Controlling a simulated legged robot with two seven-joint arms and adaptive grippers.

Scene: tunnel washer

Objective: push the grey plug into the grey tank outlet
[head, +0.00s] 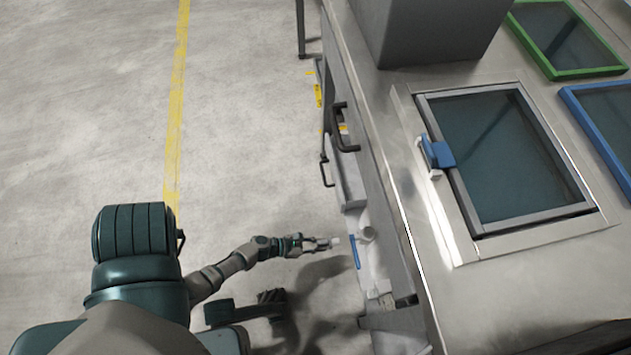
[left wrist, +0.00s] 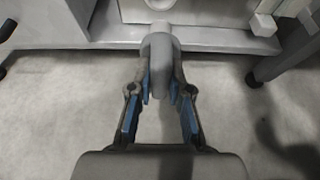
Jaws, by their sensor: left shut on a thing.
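My left gripper (head: 328,243) reaches low beside the washer's near side, and its arm comes in from the left. In the left wrist view, its two blue-padded fingers (left wrist: 161,88) are shut on the grey plug (left wrist: 160,62), a rounded grey piece pointing away from me. The plug shows as a small pale piece at the fingertips in the head view (head: 336,241). The grey tank outlet (head: 367,234) is a short pale stub just beyond it. In the left wrist view the plug largely hides the outlet, and I cannot tell whether they touch.
A blue handle (head: 355,252) stands near the outlet. The steel washer (head: 408,200) rises on the right, with a black bar handle (head: 342,128) sticking out from its side. A dark leg (left wrist: 285,60) stands right of the gripper. The concrete floor on the left is clear.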

